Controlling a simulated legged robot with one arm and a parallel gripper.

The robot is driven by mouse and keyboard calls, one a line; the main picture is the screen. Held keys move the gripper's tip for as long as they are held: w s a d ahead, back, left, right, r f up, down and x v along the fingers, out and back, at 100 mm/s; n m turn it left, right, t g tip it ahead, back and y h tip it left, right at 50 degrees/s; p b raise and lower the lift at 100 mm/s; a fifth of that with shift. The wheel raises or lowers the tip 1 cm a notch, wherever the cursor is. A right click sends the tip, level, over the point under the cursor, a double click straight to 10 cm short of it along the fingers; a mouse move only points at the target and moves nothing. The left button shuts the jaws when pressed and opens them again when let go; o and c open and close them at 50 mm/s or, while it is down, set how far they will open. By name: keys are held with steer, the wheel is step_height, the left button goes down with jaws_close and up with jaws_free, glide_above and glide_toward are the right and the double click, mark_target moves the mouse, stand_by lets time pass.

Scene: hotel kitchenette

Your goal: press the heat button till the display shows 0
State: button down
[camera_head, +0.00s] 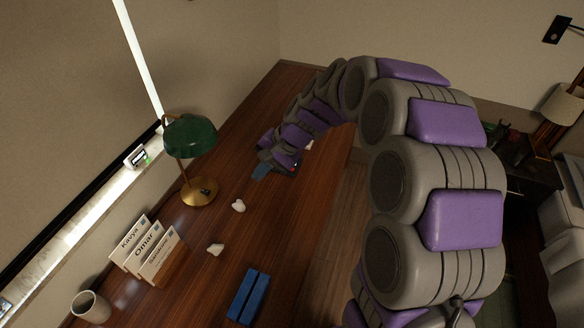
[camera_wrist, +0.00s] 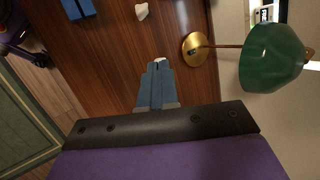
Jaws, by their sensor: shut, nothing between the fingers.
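A small pale device with a dark face and a green patch (camera_head: 137,157) stands on the window sill, left of the lamp. A small device on the sill (camera_wrist: 265,13) shows at the top right of the wrist view, partly cut off. Its digits and any heat button are too small to read. My gripper (camera_wrist: 157,63) has blue fingers lying together, shut and empty, above the brown desk. In the head view my gripper (camera_head: 261,171) is low over the far part of the desk, right of the lamp and well apart from the device.
A green-shaded brass lamp (camera_head: 190,138) stands between my gripper and the sill device. On the desk (camera_head: 185,235) are name cards (camera_head: 145,248), a cup (camera_head: 91,306), two white pieces, one of them here (camera_head: 238,206), and a blue object (camera_head: 248,296).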

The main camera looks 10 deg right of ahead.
steer(key=w+f+m+t+p, duration=0.2)
steer(key=w+f+m, duration=0.1)
steer(key=w, duration=0.7)
steer(key=m+t+p, duration=0.4)
steer(key=m, duration=0.5)
glide_above(294, 171)
step_height(294, 171, down, 16)
steer(key=shift+w+f+h, duration=0.1)
steer(key=shift+f+h, duration=0.05)
steer(key=shift+h, duration=0.15)
steer(key=shift+f+b, duration=2.55)
steer(key=shift+f, duration=1.85)
steer(key=shift+f, duration=0.15)
steer(key=shift+f+b, duration=0.25)
steer(key=shift+b, duration=0.2)
